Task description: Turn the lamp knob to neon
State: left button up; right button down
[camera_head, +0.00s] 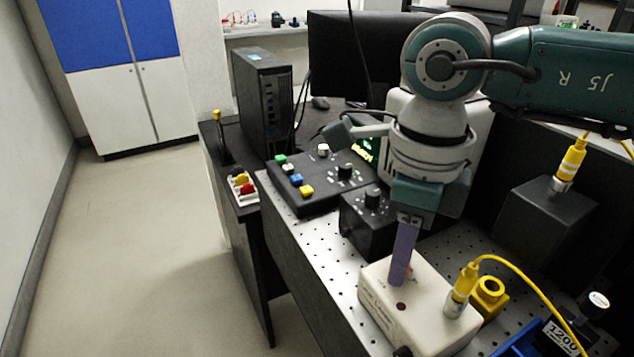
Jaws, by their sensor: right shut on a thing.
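The cream lamp box (435,295) sits on the perforated bench top, with small printed marks on its top that I cannot read. My right gripper (399,278) reaches down from the upper right onto the top of this box. Its purple finger stands nearly upright, and the gripper is shut on what appears to be the lamp knob. The knob is mostly hidden behind the finger, so I cannot tell which lamp it points to. A dark round spot (401,307) lies on the box just in front of the finger. My left gripper is not in view.
A yellow cable plug (462,290) stands on the box, close right of the gripper. A yellow ring-shaped part (489,292) is beside it. A black knob box (368,222) and a button console (318,180) stand behind. A dark box (545,220) stands at right.

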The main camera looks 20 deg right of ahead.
jog(key=m, duration=0.4)
jog(key=shift+m+p, duration=0.3)
jog(key=shift+m, duration=1.7)
jog(key=c, duration=0.7)
grip_release()
notch_tip(320, 180, up, 10)
